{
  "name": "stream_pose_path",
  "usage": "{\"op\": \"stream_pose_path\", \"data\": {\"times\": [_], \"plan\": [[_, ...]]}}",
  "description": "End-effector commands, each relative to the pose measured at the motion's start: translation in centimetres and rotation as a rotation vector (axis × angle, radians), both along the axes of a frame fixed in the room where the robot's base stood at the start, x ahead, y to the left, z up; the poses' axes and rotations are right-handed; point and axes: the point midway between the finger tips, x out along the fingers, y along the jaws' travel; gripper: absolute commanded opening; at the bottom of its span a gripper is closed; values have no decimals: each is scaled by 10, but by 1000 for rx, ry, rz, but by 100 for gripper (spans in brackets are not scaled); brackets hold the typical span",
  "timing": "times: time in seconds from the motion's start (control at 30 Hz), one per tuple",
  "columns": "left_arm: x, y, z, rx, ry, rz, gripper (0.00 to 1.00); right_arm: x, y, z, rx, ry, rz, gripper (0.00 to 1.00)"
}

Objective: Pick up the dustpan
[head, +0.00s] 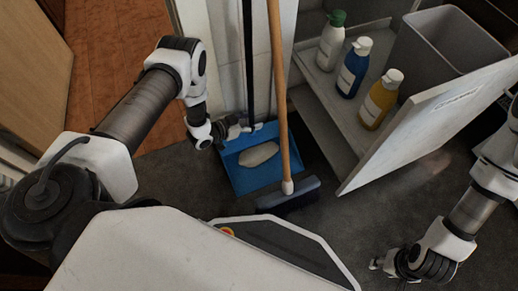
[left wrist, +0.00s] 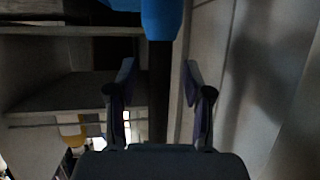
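The blue dustpan (head: 243,177) sits on the dark floor in the head view, with a pale flat object (head: 259,154) in it. Its long black handle (head: 249,60) stands upright along the white panel. My left gripper (head: 247,127) is at the lower end of the handle, just above the pan. In the left wrist view, the left gripper (left wrist: 160,85) has its fingers spread. The dark handle (left wrist: 159,65) shows in the gap between them, below a blue part (left wrist: 160,18). I cannot tell whether they touch it. My right gripper (head: 376,264) is low at the right, away from the dustpan.
A broom with a wooden handle (head: 281,90) stands in front of the dustpan's right side. An open cabinet door (head: 430,125), several bottles (head: 353,68) and a grey bin (head: 440,45) are at the right. Dark floor (head: 345,220) is clear in front.

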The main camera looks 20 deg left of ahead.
Motion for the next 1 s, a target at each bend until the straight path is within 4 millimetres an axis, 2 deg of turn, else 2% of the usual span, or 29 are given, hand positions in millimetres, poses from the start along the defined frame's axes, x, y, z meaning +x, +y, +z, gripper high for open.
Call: {"op": "stream_pose_path", "data": {"times": [0.03,0.13,0.57,1.0], "plan": [[0,0,0,0,0,0,36,0,0,0,0,0,0,40],[0,0,0,0,0,0,1,0,0,0,0,0,0,40],[0,0,2,-1,-1,0,0,0,0,2,0,0,0,40],[0,0,33,-1,0,0,0,0,0,23,0,0,0,40]]}}
